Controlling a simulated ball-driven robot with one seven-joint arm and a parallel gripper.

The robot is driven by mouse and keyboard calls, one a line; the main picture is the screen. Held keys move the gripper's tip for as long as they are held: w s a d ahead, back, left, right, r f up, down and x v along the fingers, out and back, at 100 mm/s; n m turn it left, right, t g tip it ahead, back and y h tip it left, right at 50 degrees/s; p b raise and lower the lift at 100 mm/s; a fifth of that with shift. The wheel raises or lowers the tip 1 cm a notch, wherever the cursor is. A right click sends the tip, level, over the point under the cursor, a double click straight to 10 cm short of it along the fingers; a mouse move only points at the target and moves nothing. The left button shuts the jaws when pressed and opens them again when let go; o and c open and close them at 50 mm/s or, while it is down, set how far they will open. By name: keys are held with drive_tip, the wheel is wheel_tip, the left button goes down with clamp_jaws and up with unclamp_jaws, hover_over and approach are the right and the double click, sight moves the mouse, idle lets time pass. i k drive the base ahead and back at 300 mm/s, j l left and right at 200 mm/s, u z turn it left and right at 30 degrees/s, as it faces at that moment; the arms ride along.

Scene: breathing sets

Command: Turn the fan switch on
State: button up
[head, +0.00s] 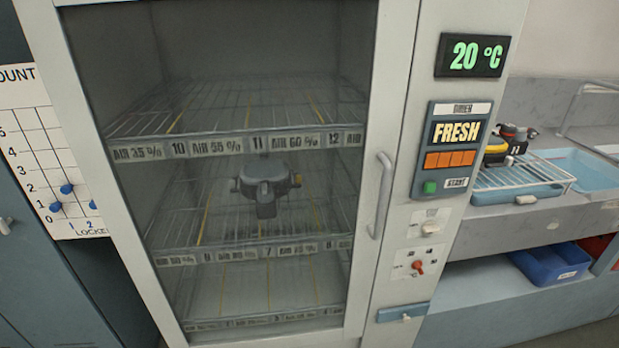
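A tall light cabinet with a glass door (384,195) fills the middle of the head view. On the strip right of its door are a small panel with a white switch (430,228) and, below it, a panel with a red-tipped switch (418,267). The lettering on both is too small to read, so I cannot tell for sure which is the fan switch, nor its on or off position. Above them is the dryer control panel (419,182), with a "FRESH" display, orange segments and a green button (430,187). My gripper is not in view.
The door is shut, with a vertical handle (381,195). A dark breathing device (265,185) is behind the glass. A blue latch-like bar (403,312) sits below the switches.

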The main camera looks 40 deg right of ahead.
sight(428, 227)
drive_tip(key=i+l+z, duration=0.25)
drive_tip(key=z, duration=0.25)
drive_tip(key=i+z, duration=0.5)
drive_tip(key=k+j+u, duration=0.2)
drive_tip(key=k, duration=0.25)
drive_tip(key=k+u, duration=0.25)
drive_tip(key=k, duration=0.2)
